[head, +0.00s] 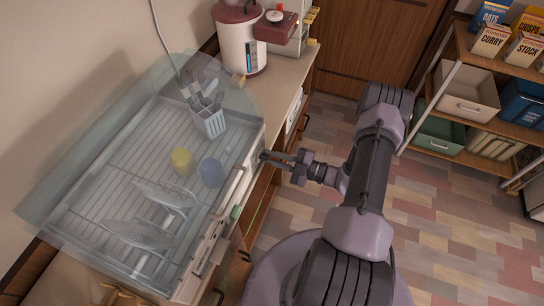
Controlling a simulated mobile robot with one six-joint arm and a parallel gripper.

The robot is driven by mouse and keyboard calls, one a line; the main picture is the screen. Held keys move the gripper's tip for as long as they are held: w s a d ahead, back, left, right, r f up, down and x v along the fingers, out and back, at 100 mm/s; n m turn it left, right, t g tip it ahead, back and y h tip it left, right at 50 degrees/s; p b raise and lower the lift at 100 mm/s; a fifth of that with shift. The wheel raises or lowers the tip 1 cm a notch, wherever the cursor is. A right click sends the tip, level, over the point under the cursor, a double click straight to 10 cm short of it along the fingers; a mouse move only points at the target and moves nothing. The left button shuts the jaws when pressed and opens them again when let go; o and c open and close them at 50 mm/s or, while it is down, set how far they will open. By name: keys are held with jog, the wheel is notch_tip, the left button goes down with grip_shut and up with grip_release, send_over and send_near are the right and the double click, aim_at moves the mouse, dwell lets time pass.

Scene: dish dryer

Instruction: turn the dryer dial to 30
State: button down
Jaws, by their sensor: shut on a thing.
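The dish dryer (247,178) stands on the counter at the left, with a clear cover over its rack and a pale front panel facing right. My gripper (267,156) reaches in from the right to the far end of that panel. It is shut on the dryer dial, and the fingers hide most of the dial. The dial's marks and its setting are too small and covered to read. A small green part (236,212) shows on the panel nearer to me.
Inside the dryer are a yellow cup (181,161), a blue cup (211,172), plates (140,232) and a cutlery holder (210,123). A white and red pot (240,45) stands behind on the counter. A shelf (466,75) with boxes and bins is at the right.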

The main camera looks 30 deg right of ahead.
jog(key=c, duration=1.4)
grip_release()
jog(key=shift+c, duration=0.2)
jog(key=p+v, duration=0.2)
jog(key=v, duration=1.5)
jog(key=shift+s, duration=0.2)
jog(key=shift+d, duration=0.15)
